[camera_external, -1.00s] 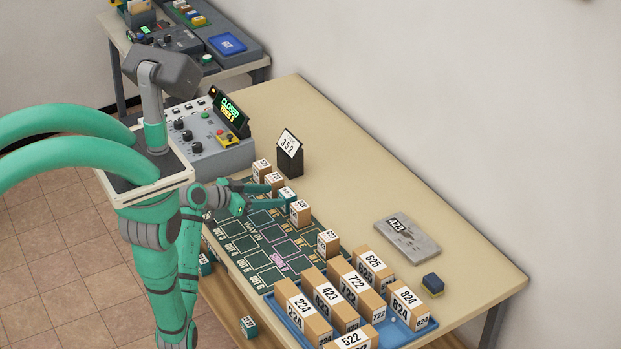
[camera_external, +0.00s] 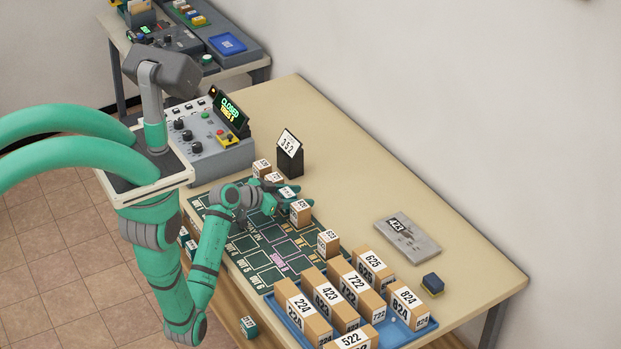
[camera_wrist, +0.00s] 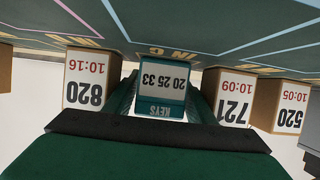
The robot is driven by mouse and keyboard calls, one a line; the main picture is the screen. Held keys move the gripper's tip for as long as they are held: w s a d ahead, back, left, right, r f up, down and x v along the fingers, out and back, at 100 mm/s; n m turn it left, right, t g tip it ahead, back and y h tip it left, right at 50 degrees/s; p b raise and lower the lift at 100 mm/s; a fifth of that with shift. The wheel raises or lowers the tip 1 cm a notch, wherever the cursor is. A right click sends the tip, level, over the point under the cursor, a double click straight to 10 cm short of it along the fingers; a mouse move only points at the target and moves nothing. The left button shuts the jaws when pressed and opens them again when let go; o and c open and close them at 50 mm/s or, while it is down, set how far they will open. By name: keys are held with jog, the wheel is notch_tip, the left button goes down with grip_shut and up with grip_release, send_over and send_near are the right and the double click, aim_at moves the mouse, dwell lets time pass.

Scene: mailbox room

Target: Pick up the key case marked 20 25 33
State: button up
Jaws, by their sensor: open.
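The key case (camera_wrist: 162,88) is a teal block with a white label reading 20 25 33 and KEYS, upside down in the wrist view. It stands in the row of small boxes at the back of the green mat, and its white-labelled top shows in the external view (camera_external: 287,191). My gripper (camera_wrist: 161,100) is open, with one finger on each side of the case. I cannot tell whether either finger touches it. In the external view my gripper (camera_external: 287,199) is low over the mat, and its fingers partly hide the case.
Box 820 (camera_wrist: 88,82) stands close on one side of the case and box 721 (camera_wrist: 232,97) on the other. Box 520 (camera_wrist: 286,105) is farther along the row. A black stand with a 352 card (camera_external: 290,160) is behind. A blue tray (camera_external: 402,337) holds larger boxes.

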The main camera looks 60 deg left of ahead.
jog(key=c, duration=0.9)
jog(key=shift+r, duration=0.15)
